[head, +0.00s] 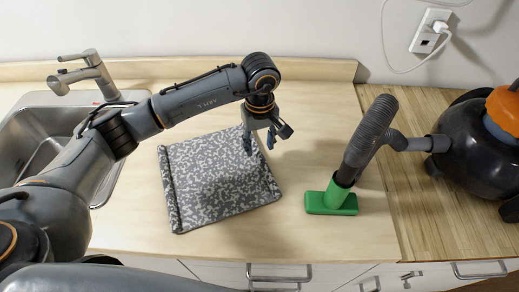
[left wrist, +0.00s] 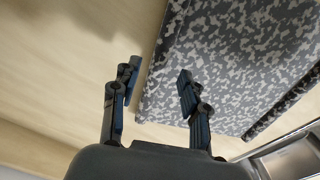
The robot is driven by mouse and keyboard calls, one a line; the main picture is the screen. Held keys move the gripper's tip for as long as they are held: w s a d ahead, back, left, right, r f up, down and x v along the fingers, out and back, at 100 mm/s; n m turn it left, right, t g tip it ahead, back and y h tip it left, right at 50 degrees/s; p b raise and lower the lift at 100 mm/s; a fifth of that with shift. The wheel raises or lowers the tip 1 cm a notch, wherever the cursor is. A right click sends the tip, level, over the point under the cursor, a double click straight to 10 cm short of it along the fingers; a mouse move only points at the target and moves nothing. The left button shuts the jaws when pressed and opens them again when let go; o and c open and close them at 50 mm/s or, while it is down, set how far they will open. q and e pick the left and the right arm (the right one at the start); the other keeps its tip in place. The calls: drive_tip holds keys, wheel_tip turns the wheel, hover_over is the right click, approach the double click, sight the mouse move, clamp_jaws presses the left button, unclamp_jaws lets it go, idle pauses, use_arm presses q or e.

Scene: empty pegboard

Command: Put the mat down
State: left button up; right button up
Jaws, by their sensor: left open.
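My left gripper (head: 259,142) is open and empty above the mat's far right corner. In the left wrist view my left gripper (left wrist: 157,88) has its two fingers apart, one over the mat and one over bare counter near the mat's edge. My right gripper is not in view.
A steel sink (head: 40,140) with a tap (head: 85,72) is at the left. A green vacuum nozzle (head: 331,201) with a grey hose (head: 370,135) stands right of the mat, joined to a black vacuum body (head: 470,135). An outlet (head: 429,32) is on the wall. Counter in front of the mat is clear.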

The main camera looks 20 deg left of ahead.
use_arm(q)
wheel_tip(320, 180, up, 9)
drive_tip(key=b, duration=0.2)
drive_tip(key=shift+r, duration=0.15)
idle(0.3)
